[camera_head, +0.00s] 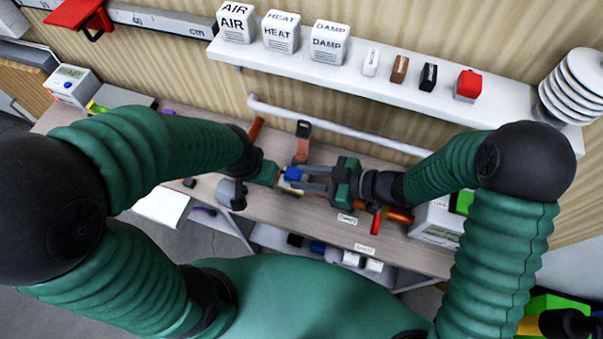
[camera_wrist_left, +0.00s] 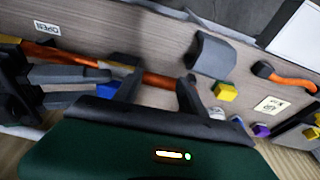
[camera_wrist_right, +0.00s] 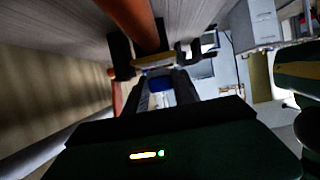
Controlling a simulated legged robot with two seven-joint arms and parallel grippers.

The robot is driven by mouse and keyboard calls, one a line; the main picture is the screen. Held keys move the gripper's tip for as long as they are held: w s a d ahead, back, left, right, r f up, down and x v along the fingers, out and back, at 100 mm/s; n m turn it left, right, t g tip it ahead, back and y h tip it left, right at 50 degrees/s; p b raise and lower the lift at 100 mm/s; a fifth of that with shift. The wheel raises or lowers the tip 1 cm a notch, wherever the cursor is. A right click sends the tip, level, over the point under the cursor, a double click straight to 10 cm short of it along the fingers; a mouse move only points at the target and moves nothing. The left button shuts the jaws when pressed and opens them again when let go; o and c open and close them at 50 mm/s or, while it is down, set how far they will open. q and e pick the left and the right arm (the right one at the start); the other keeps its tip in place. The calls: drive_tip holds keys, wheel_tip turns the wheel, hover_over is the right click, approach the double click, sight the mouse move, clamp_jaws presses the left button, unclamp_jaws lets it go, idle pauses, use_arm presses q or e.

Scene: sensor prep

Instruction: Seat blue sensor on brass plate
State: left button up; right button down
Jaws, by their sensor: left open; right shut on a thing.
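The blue sensor (camera_head: 293,174) is a small blue block above the middle of the workbench. My right gripper (camera_head: 302,181) reaches it from the right and is shut on it. In the right wrist view the blue sensor (camera_wrist_right: 159,84) sits between the fingertips. A tan-gold piece (camera_wrist_right: 155,63), probably the brass plate, shows just beyond it; I cannot tell whether they touch. My left gripper (camera_wrist_left: 157,88) is open. In the left wrist view the blue sensor (camera_wrist_left: 106,88) lies left of its fingers, and a gold edge (camera_wrist_left: 125,70) shows behind one finger.
A white shelf (camera_head: 400,92) above the bench holds labelled white blocks and small coloured blocks. An orange-handled tool (camera_head: 302,148) lies behind the grippers. A white box (camera_head: 437,226) stands at the bench's right. A grey cup-like object (camera_head: 228,193) is near the left gripper.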

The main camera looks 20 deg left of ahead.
drive_tip(key=shift+w+d+f, duration=0.1)
drive_tip(key=shift+w+d, duration=0.05)
drive_tip(key=shift+d, duration=0.1)
idle(0.8)
drive_tip(key=shift+c, duration=2.4)
unclamp_jaws()
drive_tip(key=shift+p, duration=0.3)
